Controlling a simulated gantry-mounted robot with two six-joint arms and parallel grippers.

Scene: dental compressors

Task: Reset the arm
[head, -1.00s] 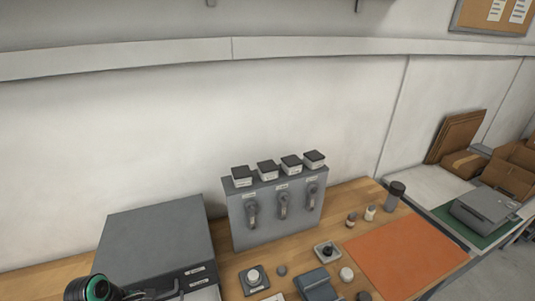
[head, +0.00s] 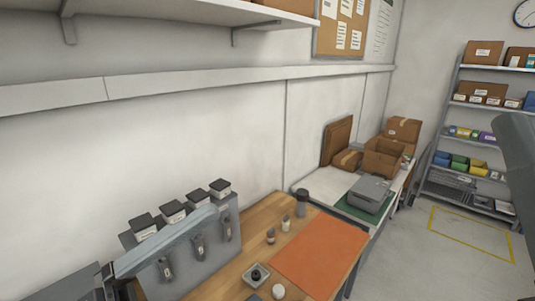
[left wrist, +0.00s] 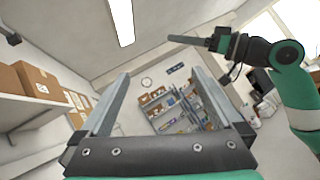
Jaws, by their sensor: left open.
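My left gripper (left wrist: 160,75) is open and empty in the left wrist view, its two grey fingers wide apart and pointing into the room. In the head view, a grey finger (head: 165,240) that looks like my left gripper's crosses in front of the grey valve panel at the lower left. Another of my arms, green and black, shows at the right of the left wrist view, with its dark gripper (left wrist: 195,41) pointing left. Whether those jaws are open or shut is not clear. A grey part of mine fills the right edge of the head view.
The grey panel (head: 181,262) with several black-lidded boxes on top stands on the wooden bench. An orange mat (head: 320,255), small bottles and a dark cylinder (head: 302,203) lie to its right. Farther off are cardboard boxes (head: 384,157) and shelving (head: 458,110). A wall shelf (head: 180,18) overhangs.

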